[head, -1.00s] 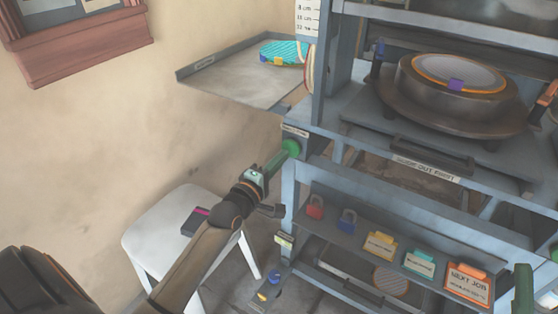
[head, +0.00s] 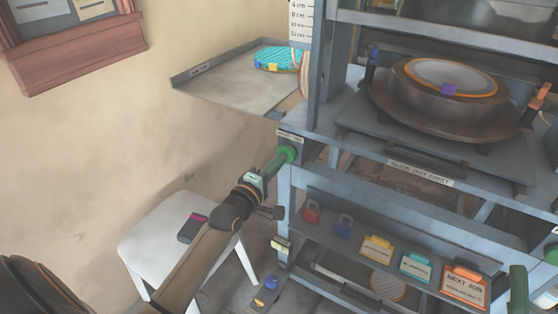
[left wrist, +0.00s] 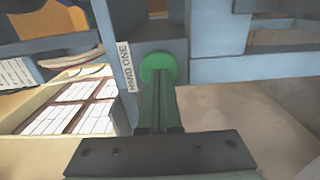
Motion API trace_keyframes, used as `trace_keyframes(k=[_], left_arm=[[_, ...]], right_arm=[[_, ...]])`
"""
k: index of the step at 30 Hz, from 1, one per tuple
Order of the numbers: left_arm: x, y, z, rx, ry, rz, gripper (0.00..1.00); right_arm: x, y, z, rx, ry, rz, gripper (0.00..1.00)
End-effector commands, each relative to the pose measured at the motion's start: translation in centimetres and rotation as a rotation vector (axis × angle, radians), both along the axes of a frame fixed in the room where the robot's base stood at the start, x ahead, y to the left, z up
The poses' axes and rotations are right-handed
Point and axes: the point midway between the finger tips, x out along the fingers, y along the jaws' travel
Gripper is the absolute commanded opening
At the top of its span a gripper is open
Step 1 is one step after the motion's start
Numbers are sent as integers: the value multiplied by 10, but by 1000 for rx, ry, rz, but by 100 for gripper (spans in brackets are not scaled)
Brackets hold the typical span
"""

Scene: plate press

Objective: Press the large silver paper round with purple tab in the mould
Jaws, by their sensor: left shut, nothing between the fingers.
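The silver paper round (head: 450,74), with an orange rim, lies in the dark round mould (head: 428,108). The mould sits on a sliding plate of the blue-grey press frame. My left gripper (head: 279,160) is shut and empty, its green fingers pointing at a round green button (head: 289,153) on the frame's left post. In the left wrist view the fingertips (left wrist: 158,85) overlap the button (left wrist: 158,67), labelled "HAND ONE"; contact is hard to tell. A green piece (head: 518,290) at lower right looks like part of my right gripper.
A side tray (head: 225,95) holds a teal patterned stack (head: 277,60). A white stool (head: 150,245) carries a dark device (head: 192,228). A shelf below holds padlocks and cards, including "NEXT JOB" (head: 465,288). A label on the press reads "SLIDE OUT FIRST" (head: 420,174).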

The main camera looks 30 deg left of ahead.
Motion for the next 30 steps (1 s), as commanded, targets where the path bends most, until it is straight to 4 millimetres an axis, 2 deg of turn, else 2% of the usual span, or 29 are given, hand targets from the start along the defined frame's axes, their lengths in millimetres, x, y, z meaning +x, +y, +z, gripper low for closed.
trace_keyframes(k=[12, 24, 26, 29, 30], left_arm=[[-2, 0, 0, 0, 0, 0, 0], [-2, 0, 0, 0, -1, 0, 0], [-2, 0, 0, 0, -1, 0, 0], [-2, 0, 0, 0, -1, 0, 0], [-2, 0, 0, 0, -1, 0, 0]], right_arm=[[0, 0, 4, 0, -2, 1, 62], [2, 0, 2, -9, 2, -8, 18], [8, -2, -4, -33, 11, -33, 11], [27, -7, -24, -122, 42, -124, 0], [38, -12, -36, -176, 61, -177, 0]])
